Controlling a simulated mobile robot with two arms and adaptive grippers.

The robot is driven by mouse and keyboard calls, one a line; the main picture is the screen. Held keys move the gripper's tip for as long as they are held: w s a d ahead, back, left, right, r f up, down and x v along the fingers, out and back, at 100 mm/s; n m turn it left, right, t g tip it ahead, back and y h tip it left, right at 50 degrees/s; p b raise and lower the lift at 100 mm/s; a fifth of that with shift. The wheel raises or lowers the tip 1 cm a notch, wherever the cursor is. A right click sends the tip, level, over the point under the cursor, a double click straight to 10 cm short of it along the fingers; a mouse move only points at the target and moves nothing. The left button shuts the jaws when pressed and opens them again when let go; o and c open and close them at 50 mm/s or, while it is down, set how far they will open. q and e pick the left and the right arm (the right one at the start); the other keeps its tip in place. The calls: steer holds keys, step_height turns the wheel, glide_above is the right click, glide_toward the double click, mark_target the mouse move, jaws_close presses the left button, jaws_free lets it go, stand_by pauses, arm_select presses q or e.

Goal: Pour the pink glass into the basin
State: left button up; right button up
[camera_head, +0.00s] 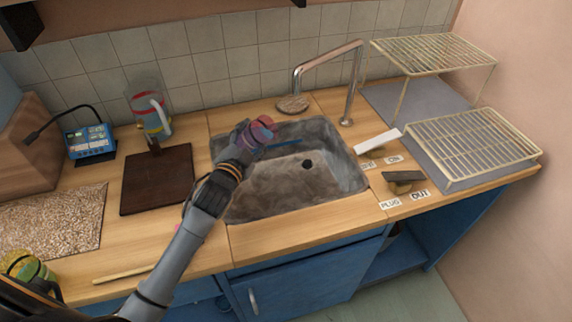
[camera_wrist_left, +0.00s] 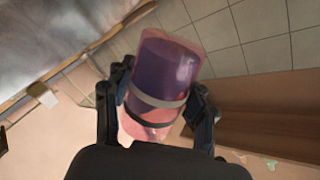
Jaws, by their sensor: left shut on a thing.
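The pink glass (camera_head: 264,127) is see-through, with a dark purple filling and a grey band around it in the left wrist view (camera_wrist_left: 165,68). My left gripper (camera_head: 247,140) is shut on it, with one finger on each side in the wrist view (camera_wrist_left: 157,103). The glass is over the back left part of the basin (camera_head: 265,197) and looks tilted. The basin is a stained grey sink with a dark drain hole. A thin blue streak (camera_head: 284,144) shows to the right of the glass; I cannot tell what it is. My right gripper is not in view.
A tall metal faucet (camera_head: 352,85) stands behind the basin. To its right are a wire rack (camera_head: 480,142), a white block (camera_head: 377,140) and a dark block (camera_head: 403,178).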

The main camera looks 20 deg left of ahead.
mark_target(260, 144)
arm_select(q)
steer(key=shift+f+m+b, duration=0.2)
steer(key=shift+m+b, duration=0.25)
steer(key=shift+m, duration=0.25)
steer(key=shift+f+m+b, duration=0.2)
steer(key=shift+m+b, duration=0.2)
steer(key=shift+m, duration=0.3)
stand_by(0.7)
steer(key=shift+f+m+y+p, duration=0.2)
steer(key=shift+m+y+p, duration=0.1)
steer(key=shift+m+p, duration=0.3)
stand_by(0.7)
steer(key=shift+w+d+f+m+y+b, duration=0.1)
steer(key=shift+d+f+m+y+b, duration=0.05)
steer(key=shift+d+f+m+b, duration=0.3)
steer(key=shift+d+f+m+y+b, duration=0.15)
steer(key=shift+d+f+m, duration=0.1)
steer(key=shift+f+m, duration=0.3)
stand_by(0.4)
steer(key=shift+p, duration=0.3)
steer(key=shift+d+r+m+p, duration=0.25)
steer(key=shift+r+m+p, duration=0.25)
steer(key=shift+m+p, duration=0.35)
stand_by(0.5)
steer(key=shift+f, duration=0.1)
